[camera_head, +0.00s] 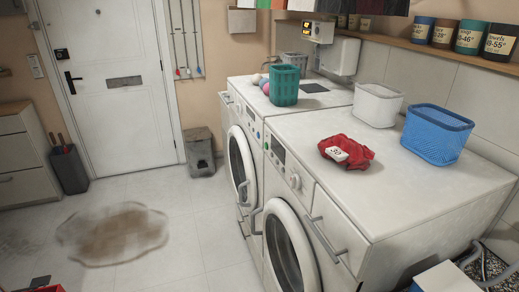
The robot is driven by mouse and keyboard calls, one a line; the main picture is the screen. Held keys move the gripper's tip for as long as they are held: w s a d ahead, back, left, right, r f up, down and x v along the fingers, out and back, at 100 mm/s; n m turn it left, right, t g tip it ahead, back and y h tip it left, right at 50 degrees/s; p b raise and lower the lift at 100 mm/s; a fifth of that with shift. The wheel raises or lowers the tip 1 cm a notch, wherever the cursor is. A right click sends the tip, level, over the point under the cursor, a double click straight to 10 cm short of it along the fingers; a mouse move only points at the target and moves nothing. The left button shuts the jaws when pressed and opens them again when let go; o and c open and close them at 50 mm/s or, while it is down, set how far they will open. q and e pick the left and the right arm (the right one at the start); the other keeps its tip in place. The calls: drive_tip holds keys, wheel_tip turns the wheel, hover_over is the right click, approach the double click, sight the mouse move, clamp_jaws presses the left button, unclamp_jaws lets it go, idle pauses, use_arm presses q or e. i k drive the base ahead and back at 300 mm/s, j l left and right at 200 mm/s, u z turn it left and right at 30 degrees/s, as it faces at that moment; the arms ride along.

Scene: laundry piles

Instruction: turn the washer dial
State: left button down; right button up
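Two white front-loading machines stand side by side along the right wall. The near machine (385,215) has a round white dial (295,182) on its front panel, above its round door (285,255). The dial is unobstructed, but its setting is too small to read. The far machine (241,135) has a similar panel with small controls, and its round door looks shut. I cannot tell which machine is the washer. Neither of my grippers shows in the head view, and nothing touches the dial.
A red cloth (347,153) with a white tag, a white basket (377,104) and a blue basket (438,134) sit on the near machine. A green basket (284,86) stands on the far one.

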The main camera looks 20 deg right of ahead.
sight(296, 183)
drive_tip(key=i, duration=2.45)
drive_tip(key=i+z, duration=0.2)
drive_tip(key=z, duration=0.25)
drive_tip(key=i+j+z, duration=0.1)
drive_tip(key=z, duration=0.35)
drive_tip(key=i+j+z, duration=0.15)
drive_tip(key=z, duration=0.3)
drive_tip(key=i+j+z, duration=0.2)
drive_tip(key=z, duration=0.25)
